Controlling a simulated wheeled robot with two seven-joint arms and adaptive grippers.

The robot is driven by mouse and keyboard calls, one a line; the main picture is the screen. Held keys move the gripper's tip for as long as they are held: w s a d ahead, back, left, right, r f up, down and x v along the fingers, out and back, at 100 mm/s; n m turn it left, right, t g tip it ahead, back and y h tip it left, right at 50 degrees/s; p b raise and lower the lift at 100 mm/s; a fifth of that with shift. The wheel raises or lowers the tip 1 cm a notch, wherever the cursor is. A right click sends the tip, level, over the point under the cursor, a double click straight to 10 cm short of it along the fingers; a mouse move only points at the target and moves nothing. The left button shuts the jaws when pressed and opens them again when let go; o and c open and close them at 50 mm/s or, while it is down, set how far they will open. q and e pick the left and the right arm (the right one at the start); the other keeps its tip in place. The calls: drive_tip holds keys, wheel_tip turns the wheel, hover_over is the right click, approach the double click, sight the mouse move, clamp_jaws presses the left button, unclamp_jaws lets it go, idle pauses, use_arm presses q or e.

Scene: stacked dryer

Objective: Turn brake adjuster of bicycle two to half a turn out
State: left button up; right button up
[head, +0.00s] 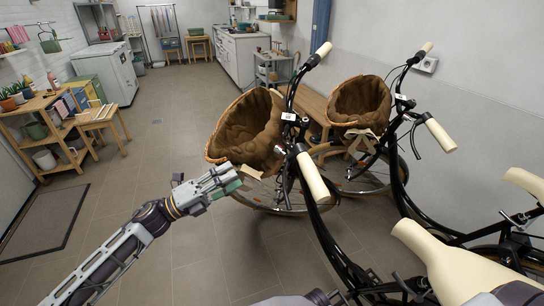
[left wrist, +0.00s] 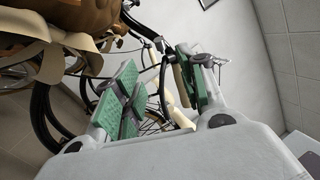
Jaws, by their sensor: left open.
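Two black bicycles stand side by side at the right, with white tags whose writing is too small to read, so I cannot tell which is bicycle two. The nearer bicycle (head: 328,240) has a cream grip (head: 313,178) and a brown-lined basket (head: 250,128). The farther bicycle (head: 398,180) has a like basket (head: 358,100) and a cream grip (head: 440,134). No brake adjuster can be made out. My left gripper (head: 228,182) is open and empty, beside and below the nearer basket. Its green-padded fingers (left wrist: 158,88) stand apart in the left wrist view. My right gripper is not seen.
A cream saddle (head: 435,262) is close at the bottom right. A wooden shelf (head: 45,125) and stool (head: 103,122) stand at the left, with a white machine (head: 108,72) behind.

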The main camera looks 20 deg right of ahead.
sight(279, 150)
use_arm(q)
drive_tip(key=shift+d, duration=0.15)
drive_tip(key=x, duration=1.3)
drive_tip(key=shift+d, duration=0.2)
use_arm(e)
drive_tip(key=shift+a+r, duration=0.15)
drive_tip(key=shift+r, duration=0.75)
use_arm(q)
drive_tip(key=shift+w, duration=0.1)
drive_tip(key=shift+c, duration=0.3)
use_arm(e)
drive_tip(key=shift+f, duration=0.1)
use_arm(q)
clamp_jaws()
